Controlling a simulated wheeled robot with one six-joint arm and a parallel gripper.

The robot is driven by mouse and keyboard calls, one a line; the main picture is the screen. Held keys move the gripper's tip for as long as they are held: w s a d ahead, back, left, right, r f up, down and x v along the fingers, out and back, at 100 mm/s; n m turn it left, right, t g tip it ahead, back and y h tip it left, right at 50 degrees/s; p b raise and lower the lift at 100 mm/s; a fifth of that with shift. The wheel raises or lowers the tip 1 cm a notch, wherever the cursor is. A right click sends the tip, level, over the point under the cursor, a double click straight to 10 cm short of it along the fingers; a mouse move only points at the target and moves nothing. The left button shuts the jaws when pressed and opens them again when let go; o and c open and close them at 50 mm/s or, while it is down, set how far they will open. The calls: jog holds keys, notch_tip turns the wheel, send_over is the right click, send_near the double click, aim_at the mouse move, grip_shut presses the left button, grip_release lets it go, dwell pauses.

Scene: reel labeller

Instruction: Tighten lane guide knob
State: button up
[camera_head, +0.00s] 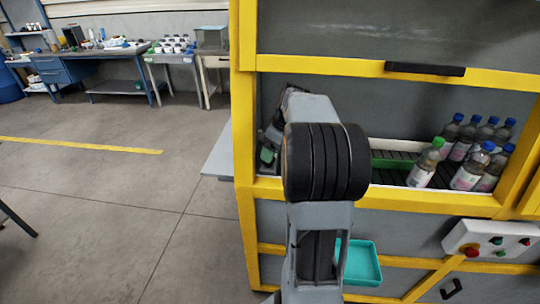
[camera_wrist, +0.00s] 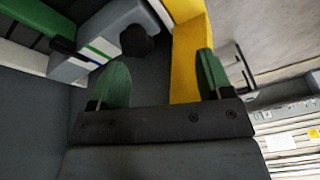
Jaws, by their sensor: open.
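A dark round knob (camera_wrist: 136,41) sits on a grey block (camera_wrist: 103,38) with green, blue and white stripes in the wrist view. My gripper (camera_wrist: 162,70) is open, with two green fingers spread apart and nothing between them. The knob appears beyond the fingertips, nearer the left finger, and apart from both. A green guide bar (camera_wrist: 28,16) runs at the upper left. In the head view a green lane guide (camera_head: 390,163) lies along the dark conveyor; my arm hides the knob there.
Several bottles (camera_head: 471,148) stand on the conveyor at the right. The yellow machine frame (camera_head: 243,110) borders the opening, and a yellow post (camera_wrist: 187,60) rises near my right finger. A teal tray (camera_head: 361,264) and a control box (camera_head: 488,240) are below.

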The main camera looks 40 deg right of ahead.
jog(key=shift+w+d+f+n+t+y+p, duration=0.15)
jog(key=shift+w+d+f+n+p, duration=0.1)
jog(key=shift+w+f+n, duration=0.6)
jog(key=shift+w+d+f+n+t+y+p, duration=0.1)
jog(key=shift+w+d+f+n+y+p, duration=0.15)
jog(key=shift+f+n, duration=0.65)
jog(key=shift+w+d+f+n+t+y+p, duration=0.2)
jog(key=shift+w+f+n, duration=0.4)
jog(key=shift+f, duration=0.55)
jog(key=shift+g, duration=0.25)
